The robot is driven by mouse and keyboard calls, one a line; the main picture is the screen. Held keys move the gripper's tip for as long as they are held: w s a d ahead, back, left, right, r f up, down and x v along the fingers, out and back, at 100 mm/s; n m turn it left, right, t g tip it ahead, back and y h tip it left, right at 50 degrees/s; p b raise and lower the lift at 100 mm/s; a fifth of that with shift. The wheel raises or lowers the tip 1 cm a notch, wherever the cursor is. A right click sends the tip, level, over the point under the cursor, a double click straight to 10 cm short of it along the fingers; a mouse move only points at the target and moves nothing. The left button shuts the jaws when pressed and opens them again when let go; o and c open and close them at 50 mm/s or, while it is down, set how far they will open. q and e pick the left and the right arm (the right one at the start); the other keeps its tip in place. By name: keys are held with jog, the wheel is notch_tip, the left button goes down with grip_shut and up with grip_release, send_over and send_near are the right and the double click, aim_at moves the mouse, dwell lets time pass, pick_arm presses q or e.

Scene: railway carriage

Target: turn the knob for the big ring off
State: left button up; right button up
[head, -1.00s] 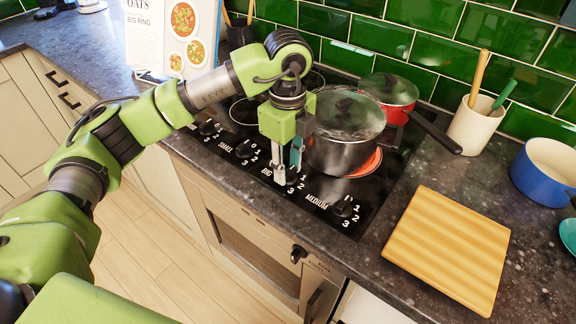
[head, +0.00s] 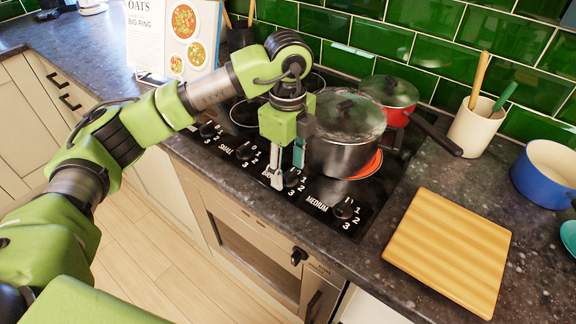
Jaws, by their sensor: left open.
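The knob for the big ring (head: 292,177) is a black dial on the stove's front panel, beside a partly covered label. My left gripper (head: 288,170) points down over it. It is open, with a pale finger left of the knob and a teal-edged finger behind it. I cannot tell whether either finger touches the knob. A large dark pot with a glass lid (head: 342,150) stands on a ring glowing orange-red at its right edge. My right gripper is not in view.
The small knob (head: 245,151) and medium knob (head: 343,208) sit on either side. A red lidded pan (head: 395,93) stands behind the large pot. A wooden board (head: 447,250) lies on the counter at right. A recipe stand (head: 180,40) stands at the back left.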

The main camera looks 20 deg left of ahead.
aim_at(287, 172)
pick_arm(q)
notch_tip(287, 172, up, 12)
dwell(0.5)
jog(key=shift+s+f, duration=0.1)
